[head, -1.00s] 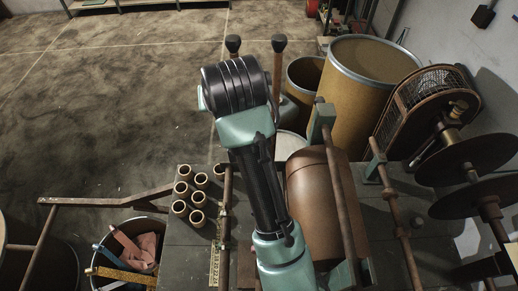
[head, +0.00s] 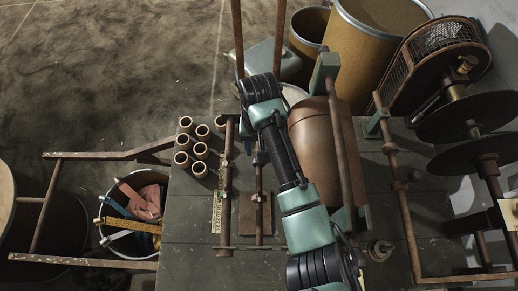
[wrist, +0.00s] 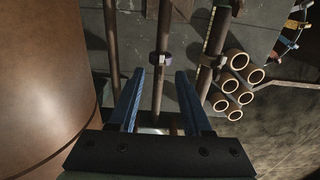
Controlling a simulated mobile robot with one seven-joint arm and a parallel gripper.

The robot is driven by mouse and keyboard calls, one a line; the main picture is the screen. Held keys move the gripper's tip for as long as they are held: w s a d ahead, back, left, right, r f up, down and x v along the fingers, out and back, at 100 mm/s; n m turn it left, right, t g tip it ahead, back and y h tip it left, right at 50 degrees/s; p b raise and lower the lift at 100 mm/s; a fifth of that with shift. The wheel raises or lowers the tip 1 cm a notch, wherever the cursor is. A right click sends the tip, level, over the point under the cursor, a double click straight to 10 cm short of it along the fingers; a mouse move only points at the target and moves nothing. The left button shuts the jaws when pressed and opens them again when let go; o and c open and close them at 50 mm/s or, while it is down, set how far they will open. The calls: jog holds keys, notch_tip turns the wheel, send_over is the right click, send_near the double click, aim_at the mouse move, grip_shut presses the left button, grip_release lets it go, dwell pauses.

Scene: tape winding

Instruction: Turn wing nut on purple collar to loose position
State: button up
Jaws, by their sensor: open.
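The purple collar (wrist: 155,57) shows in the wrist view as a dark purplish ring around the middle rod (wrist: 164,25). A small pale piece, apparently its wing nut (wrist: 165,57), sits at the collar. In the head view a small collar (head: 259,197) shows on the same rod; its colour and the nut's angle are too small to tell. My gripper (wrist: 160,72) is open and empty. Its two blue fingers stand on either side of the rod in the picture, with the collar just beyond the fingertips. I cannot tell any contact. In the head view my arm partly hides the gripper.
A parallel rod (head: 227,225) with its own collar (wrist: 215,61) stands beside the middle rod. A large brown roll (head: 318,150) is close on the other side. A bin of tape strips (head: 125,185) stands at the left.

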jog(key=shift+f, duration=1.25)
grip_shut()
